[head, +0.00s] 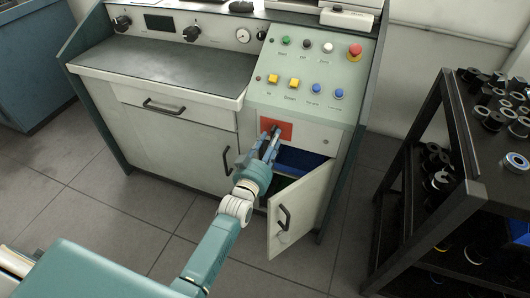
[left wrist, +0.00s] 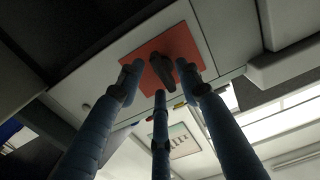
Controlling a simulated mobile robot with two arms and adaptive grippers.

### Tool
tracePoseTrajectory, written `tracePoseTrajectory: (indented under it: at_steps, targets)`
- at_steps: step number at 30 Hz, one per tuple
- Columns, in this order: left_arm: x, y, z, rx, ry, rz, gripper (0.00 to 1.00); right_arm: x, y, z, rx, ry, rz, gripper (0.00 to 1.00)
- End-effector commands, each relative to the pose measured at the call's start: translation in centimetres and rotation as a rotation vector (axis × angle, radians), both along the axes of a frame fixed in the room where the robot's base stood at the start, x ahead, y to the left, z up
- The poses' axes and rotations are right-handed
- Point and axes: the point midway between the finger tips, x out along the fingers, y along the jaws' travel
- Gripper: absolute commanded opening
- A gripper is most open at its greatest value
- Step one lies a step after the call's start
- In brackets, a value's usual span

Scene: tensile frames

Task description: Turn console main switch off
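The console main switch is a dark knob (left wrist: 172,70) on a red square plate (left wrist: 155,48). In the head view the red plate (head: 285,125) sits on the console front below the button panel, partly covered by my fingers. My left gripper (head: 270,140) reaches up to the plate from the front. In the left wrist view its three blue fingers (left wrist: 160,80) are spread apart, with their tips close to the knob. The knob's setting is not readable. My right gripper is not in view.
A cabinet door (head: 302,205) hangs open below the plate, close to my left arm, with blue contents (head: 302,160) inside. Coloured buttons and a red emergency stop (head: 355,51) are above. A dark shelf rack (head: 450,170) with round parts stands at the right.

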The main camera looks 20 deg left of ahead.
Motion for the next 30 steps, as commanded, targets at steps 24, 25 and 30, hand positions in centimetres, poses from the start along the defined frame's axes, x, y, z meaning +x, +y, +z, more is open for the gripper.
tracePoseTrajectory:
  at_steps: [24, 25, 30]
  targets:
    - [-10.7, 0.4, 0.0, -0.001, 0.002, 0.000, 0.35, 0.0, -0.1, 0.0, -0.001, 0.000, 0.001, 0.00]
    - [-10.7, 0.4, 0.0, 0.000, 0.002, 0.000, 0.35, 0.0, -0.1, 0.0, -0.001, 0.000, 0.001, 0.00]
    - [-10.7, 0.4, -0.1, 0.000, 0.002, 0.000, 0.35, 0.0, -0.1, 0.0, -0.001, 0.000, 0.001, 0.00]
